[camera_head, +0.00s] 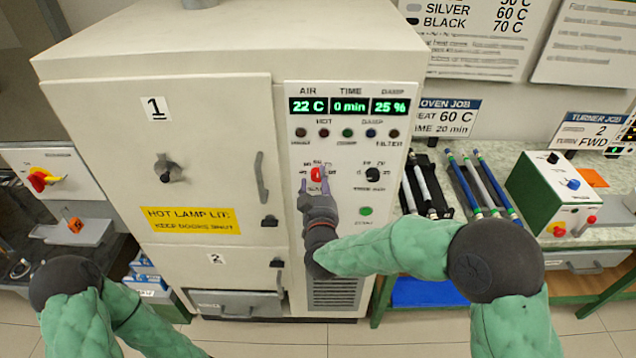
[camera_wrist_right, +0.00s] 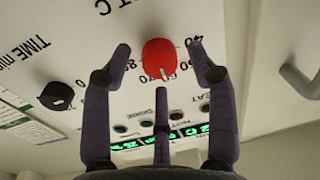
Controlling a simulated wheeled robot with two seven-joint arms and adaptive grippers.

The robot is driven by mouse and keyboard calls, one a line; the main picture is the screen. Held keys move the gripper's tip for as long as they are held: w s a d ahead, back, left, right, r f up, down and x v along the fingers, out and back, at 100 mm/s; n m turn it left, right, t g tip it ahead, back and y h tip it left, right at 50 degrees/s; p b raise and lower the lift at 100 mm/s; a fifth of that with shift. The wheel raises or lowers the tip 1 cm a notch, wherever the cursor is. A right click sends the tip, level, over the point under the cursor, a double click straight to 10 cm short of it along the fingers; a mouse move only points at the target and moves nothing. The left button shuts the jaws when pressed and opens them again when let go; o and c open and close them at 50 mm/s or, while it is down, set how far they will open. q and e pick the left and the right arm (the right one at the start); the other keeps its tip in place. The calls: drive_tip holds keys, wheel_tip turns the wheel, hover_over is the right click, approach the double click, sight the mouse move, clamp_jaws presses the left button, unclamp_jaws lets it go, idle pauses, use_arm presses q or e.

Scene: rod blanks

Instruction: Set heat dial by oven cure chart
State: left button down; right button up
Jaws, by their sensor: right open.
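The white oven (camera_head: 200,50) has a control panel with a red heat dial (camera_head: 317,174). In the right wrist view the red dial (camera_wrist_right: 158,58) carries a white pointer mark at its lower edge; the scale number beside it is hard to read. My right gripper (camera_head: 314,182) is open, its fingers (camera_wrist_right: 160,50) on either side of the dial with gaps showing. The cure chart (camera_head: 470,35) on the wall reads silver 60 C and black 70 C. The oven job card (camera_head: 446,117) reads 60 C and 20 min. My left gripper is out of view.
The oven displays (camera_head: 349,106) read 22 C, 0 min and 25 %. A black time dial (camera_head: 372,174) sits right of the red one, with a green button (camera_head: 365,211) below. Rods (camera_head: 480,180) lie right of the oven. A door handle (camera_head: 261,178) protrudes left of the panel.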

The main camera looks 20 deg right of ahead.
drive_tip(key=shift+w+d, duration=0.1)
drive_tip(key=shift+w, duration=0.3)
drive_tip(key=c, duration=1.1)
drive_tip(key=shift+c, duration=0.2)
drive_tip(key=shift+n, duration=0.3)
drive_tip(key=o, duration=1.1)
drive_tip(key=shift+o, duration=0.2)
